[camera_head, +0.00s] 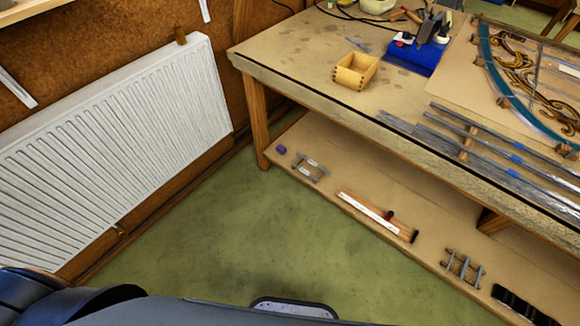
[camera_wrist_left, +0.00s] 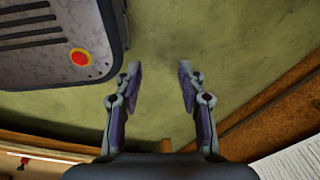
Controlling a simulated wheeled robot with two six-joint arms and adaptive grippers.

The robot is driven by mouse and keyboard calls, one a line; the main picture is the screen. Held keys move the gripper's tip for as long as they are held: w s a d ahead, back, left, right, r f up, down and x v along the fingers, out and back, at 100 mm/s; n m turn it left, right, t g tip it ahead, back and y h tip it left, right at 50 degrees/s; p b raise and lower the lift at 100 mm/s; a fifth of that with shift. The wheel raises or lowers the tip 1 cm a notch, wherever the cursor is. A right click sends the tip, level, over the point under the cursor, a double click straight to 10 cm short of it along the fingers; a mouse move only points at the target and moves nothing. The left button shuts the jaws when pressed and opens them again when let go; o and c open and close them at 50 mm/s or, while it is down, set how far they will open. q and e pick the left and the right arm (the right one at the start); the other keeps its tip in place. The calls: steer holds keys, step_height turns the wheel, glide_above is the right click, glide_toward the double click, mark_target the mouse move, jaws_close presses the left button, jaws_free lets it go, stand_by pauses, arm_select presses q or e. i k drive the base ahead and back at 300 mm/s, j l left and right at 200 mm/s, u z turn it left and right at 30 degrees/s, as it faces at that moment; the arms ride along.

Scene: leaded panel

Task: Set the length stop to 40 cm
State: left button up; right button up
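A wooden board with a white scale strip (camera_head: 378,213) lies on the lower shelf of the bench in the head view. It looks like the length stop. A small dark knob (camera_head: 390,214) sits near its right end; the scale marks are too small to read. My left gripper (camera_wrist_left: 159,72) shows only in the left wrist view. Its two fingers are apart with nothing between them, and green floor lies behind. It is not touching the board. My right gripper is in neither view.
The lower shelf (camera_head: 335,180) also holds a purple block (camera_head: 281,150) and metal racks (camera_head: 310,167). The bench top (camera_head: 300,55) above carries a wooden box (camera_head: 355,71), lead strips and a glass panel. A white radiator (camera_head: 120,140) stands left. The green floor (camera_head: 230,235) between is clear.

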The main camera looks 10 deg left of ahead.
mark_target(390, 214)
steer(key=z, duration=1)
